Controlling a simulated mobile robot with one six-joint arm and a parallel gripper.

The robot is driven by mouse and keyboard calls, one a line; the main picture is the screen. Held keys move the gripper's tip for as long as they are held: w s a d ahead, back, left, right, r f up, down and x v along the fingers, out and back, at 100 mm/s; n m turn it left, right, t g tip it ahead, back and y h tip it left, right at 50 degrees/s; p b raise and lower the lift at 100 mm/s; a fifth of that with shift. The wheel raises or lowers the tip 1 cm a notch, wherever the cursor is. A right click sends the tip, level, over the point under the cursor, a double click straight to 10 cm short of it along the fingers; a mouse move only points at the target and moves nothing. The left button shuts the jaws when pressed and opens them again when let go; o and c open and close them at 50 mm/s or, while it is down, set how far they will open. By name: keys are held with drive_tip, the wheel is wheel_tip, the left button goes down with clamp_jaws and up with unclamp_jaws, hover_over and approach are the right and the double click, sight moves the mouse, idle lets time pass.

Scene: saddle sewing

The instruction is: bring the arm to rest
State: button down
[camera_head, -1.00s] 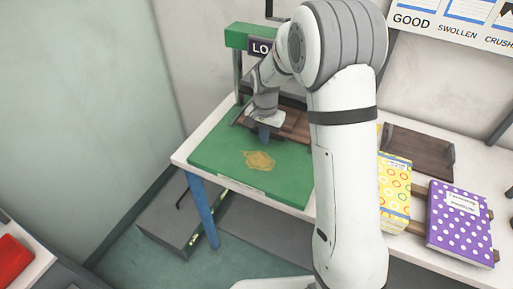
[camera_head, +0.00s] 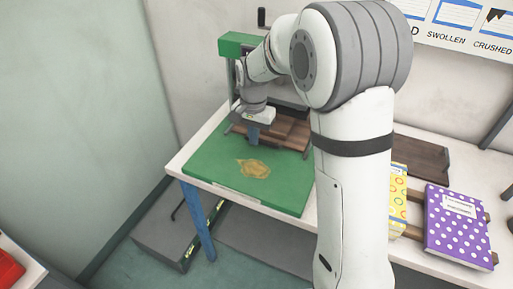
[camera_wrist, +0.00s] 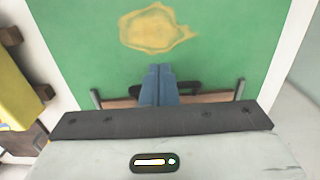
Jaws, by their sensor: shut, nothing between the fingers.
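My gripper (camera_head: 253,134) is over the back part of the green mat (camera_head: 225,172) on the white table, in front of a brown wooden piece under the green press frame. In the wrist view its two blue fingers (camera_wrist: 158,72) are together with nothing between them. A yellowish stain-like patch (camera_head: 253,168) lies on the mat in front of the gripper; it also shows in the wrist view (camera_wrist: 158,28). My arm hides part of the press and the table's middle.
The green press frame (camera_head: 237,44) rises behind the mat. A grey box (camera_head: 165,235) is on the floor below.

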drive_tip(key=s+d+r+n+t, duration=0.1)
drive_tip(key=s+d+r+n, duration=0.1)
drive_tip(key=s+d+r, duration=0.6)
drive_tip(key=s+d+n+t, duration=0.1)
drive_tip(key=s+d+n, duration=0.1)
drive_tip(key=s, duration=1.5)
drive_tip(key=shift+d+f+n+t, duration=0.3)
drive_tip(key=shift+d+n+t, duration=0.1)
drive_tip(key=shift+n, duration=0.5)
